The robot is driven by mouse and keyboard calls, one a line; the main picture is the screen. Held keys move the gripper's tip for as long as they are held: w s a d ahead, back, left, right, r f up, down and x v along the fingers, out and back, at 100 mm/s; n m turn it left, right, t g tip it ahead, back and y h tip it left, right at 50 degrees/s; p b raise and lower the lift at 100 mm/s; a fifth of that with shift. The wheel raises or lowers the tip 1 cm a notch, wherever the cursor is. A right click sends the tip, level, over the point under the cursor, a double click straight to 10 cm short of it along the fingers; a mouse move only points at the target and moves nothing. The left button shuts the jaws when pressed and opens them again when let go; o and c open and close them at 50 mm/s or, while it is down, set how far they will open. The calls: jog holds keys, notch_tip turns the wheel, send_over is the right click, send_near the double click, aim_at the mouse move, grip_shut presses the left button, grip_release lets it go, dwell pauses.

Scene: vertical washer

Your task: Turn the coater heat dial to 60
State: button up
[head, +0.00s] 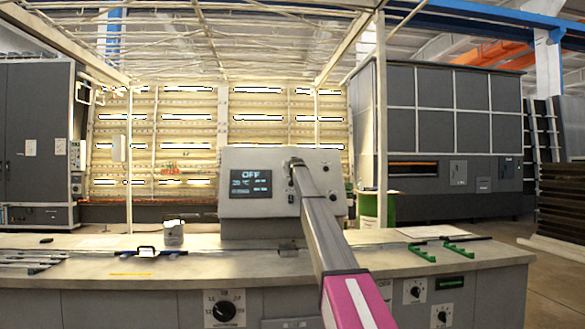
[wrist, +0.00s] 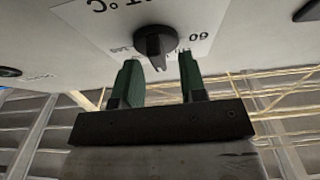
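The black dial (wrist: 155,40) has a raised grip bar and sits on a white label on a light panel. In the wrist view the label's print is upside down, with "60" right of the dial and "°C" at upper left. The bar's end points down in that view. My gripper (wrist: 160,68) is open, its two green fingers spread below the dial on either side of the bar, with gaps; contact is not visible. In the head view my gripper (head: 294,172) is at the control box (head: 262,207), whose screen (head: 250,183) reads "OFF"; the dial is hidden there.
Another dark knob (wrist: 306,11) shows at the wrist view's upper right. The bench (head: 100,262) carries a white container (head: 173,232), a blue-and-black tool (head: 146,252) and green handles (head: 420,252). A large dial (head: 223,308) is on the bench front. A post (head: 381,120) stands right of my arm.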

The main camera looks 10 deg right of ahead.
grip_shut()
jog(key=shift+n+y, duration=0.3)
jog(key=shift+n, duration=0.3)
jog(key=shift+n+y, duration=0.9)
jog(key=shift+n, duration=1)
jog(key=n+g+y, duration=0.1)
jog(key=n, duration=0.1)
jog(key=n+y, duration=0.1)
jog(key=n, duration=0.2)
jog(key=shift+a+g+y, duration=0.1)
jog(key=shift+g+y, duration=0.2)
jog(key=shift+g, duration=0.1)
jog(key=n+g, duration=0.1)
jog(key=n, duration=0.1)
jog(key=n+g+y, duration=0.1)
jog(key=n, duration=0.2)
jog(key=shift+s+f+n+g+y, duration=0.15)
jog(key=shift+n+g, duration=0.25)
jog(key=shift+n, duration=0.65)
jog(key=shift+w+n+g+y, duration=0.15)
jog(key=shift+n+g, duration=0.25)
jog(key=shift+n, duration=0.65)
jog(key=shift+s+a, duration=0.1)
jog(key=shift+s, duration=0.05)
